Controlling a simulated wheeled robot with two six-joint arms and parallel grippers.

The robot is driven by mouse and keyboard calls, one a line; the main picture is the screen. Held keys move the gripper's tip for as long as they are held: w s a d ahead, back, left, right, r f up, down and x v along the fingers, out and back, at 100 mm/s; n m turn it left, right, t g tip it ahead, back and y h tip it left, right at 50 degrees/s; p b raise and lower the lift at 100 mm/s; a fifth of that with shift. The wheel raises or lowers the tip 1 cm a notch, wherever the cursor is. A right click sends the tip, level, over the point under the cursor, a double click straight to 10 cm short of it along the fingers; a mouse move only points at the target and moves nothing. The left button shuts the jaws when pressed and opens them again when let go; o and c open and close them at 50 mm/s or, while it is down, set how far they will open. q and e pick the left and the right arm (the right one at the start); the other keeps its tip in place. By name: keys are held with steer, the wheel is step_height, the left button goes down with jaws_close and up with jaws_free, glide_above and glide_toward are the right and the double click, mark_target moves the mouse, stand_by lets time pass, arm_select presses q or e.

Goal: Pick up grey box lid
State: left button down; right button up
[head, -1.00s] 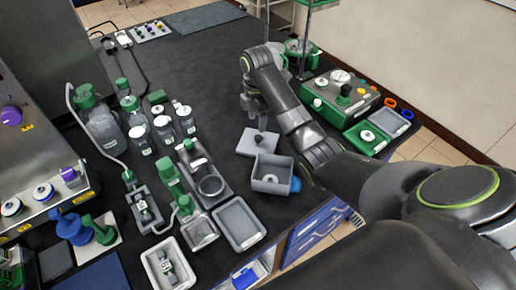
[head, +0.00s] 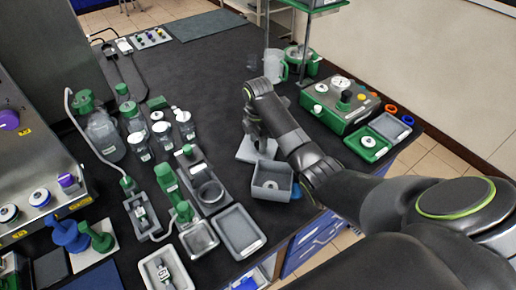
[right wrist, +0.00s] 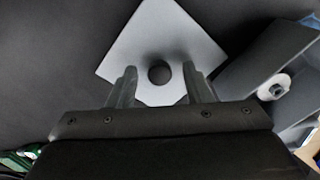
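The grey box lid (head: 246,151) is a flat square plate lying on the dark bench just behind the open grey box (head: 271,189). In the right wrist view the lid (right wrist: 150,32) shows a round dark knob (right wrist: 159,74) in its middle. My right gripper (head: 259,147) is low over the lid and hides part of it. In the right wrist view its fingers (right wrist: 160,72) are open, one on each side of the knob, with gaps to it. My left gripper is not in view.
The grey box also shows at right in the wrist view (right wrist: 275,80), close to the right finger. A green pump unit (head: 341,103) and a green tray (head: 366,143) stand to the right. Bottles and holders crowd the left; the bench behind the lid is clear.

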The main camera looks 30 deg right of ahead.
jaws_close()
steer(key=shift+r, duration=0.1)
